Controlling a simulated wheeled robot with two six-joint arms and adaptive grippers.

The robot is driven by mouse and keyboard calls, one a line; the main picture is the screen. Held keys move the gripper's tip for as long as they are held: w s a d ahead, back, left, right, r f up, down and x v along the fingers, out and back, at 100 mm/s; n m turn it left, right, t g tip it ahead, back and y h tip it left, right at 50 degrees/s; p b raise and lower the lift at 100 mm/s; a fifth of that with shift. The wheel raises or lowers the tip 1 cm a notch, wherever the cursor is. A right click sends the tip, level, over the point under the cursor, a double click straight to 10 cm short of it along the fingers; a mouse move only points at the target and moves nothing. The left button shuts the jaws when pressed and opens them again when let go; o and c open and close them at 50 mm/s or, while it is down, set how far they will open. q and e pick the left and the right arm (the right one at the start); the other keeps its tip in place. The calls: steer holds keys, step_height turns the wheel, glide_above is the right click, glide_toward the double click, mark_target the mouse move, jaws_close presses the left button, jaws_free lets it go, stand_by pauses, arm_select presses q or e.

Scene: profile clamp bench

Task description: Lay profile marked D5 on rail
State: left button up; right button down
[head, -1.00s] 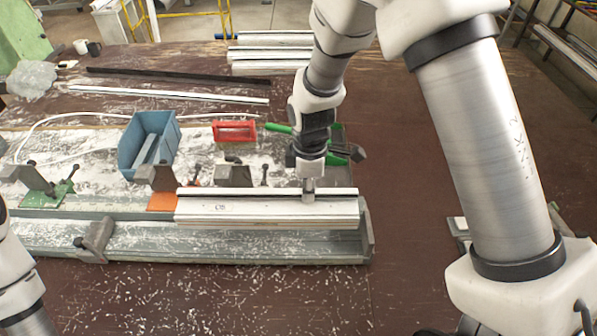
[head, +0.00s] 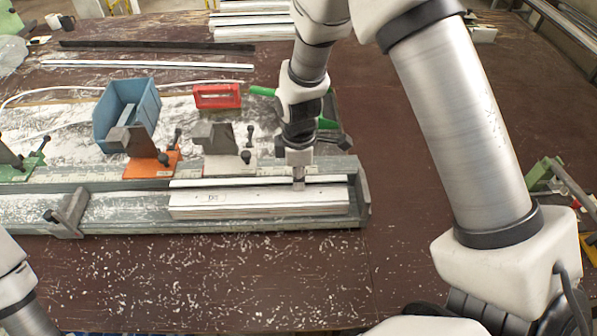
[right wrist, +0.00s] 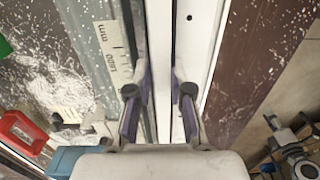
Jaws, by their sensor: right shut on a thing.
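The pale white profile (head: 240,200) lies lengthwise along the right part of the grey rail (head: 120,215), just left of its end stop. A small label on its face looks like D5, but it is too small to read surely. My right gripper (head: 298,183) points down and is shut on the profile near its right end. In the right wrist view, the two fingers (right wrist: 160,108) stand on either side of the profile's thin upright wall (right wrist: 160,60). Whether the profile's underside touches the rail is hidden. My left gripper is out of view.
A grey clamp (head: 68,212) crosses the rail at left. Behind the rail stand an orange-based clamp (head: 150,165), a grey clamp (head: 222,145), a blue bin (head: 127,112) and a red block (head: 217,96). More profiles (head: 250,25) lie at the back.

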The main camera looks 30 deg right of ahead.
steer(key=shift+f, duration=0.4)
steer(key=shift+f, duration=0.3)
steer(key=c, duration=1)
jaws_free()
steer(key=shift+o, duration=0.2)
steer(key=shift+s, duration=0.1)
step_height(320, 180, up, 12)
